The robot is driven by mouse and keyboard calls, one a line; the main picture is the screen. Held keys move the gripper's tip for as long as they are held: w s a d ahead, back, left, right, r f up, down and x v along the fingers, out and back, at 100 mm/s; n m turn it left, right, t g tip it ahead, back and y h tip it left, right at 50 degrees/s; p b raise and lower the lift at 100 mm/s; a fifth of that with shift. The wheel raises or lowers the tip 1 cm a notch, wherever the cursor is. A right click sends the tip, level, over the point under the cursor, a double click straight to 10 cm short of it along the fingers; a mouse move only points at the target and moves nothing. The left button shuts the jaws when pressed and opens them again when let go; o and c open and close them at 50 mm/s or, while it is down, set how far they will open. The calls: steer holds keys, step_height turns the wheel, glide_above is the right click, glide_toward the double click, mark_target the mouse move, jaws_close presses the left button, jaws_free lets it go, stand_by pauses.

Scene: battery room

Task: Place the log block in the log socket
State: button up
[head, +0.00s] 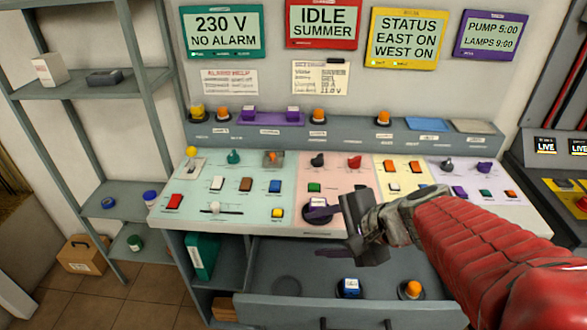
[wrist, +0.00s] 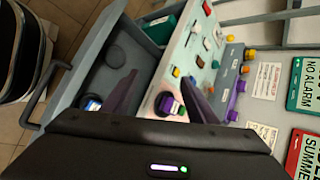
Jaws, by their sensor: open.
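A purple block with a pale top (head: 318,204) stands upright on a round dark socket (head: 309,219) at the front edge of the console; they look like the log block and log socket, but I cannot read their labels. The block also shows in the wrist view (wrist: 168,104), between my two dark purple fingers. My gripper (head: 322,234) is open beside the block, its fingers apart and holding nothing. It also shows in the wrist view (wrist: 160,82). I cannot tell whether a finger touches the block.
An open drawer (head: 258,262) below the console holds a blue block (head: 350,287), an orange knob (head: 411,289) and an empty round spot (head: 287,285). Switches and knobs crowd the console. A back ledge (head: 345,130) carries more buttons. Grey shelves (head: 90,88) stand at left.

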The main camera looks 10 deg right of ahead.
steer(key=s+r+n+g+h, duration=0.1)
steer(key=s+r+n+h, duration=0.3)
steer(key=s+n, duration=0.5)
steer(key=n+h, duration=0.1)
steer(key=n, duration=0.5)
steer(key=shift+s+a+g, duration=0.2)
steer(key=shift+g, duration=0.2)
steer(key=shift+f, duration=0.1)
steer(key=shift+c, duration=0.5)
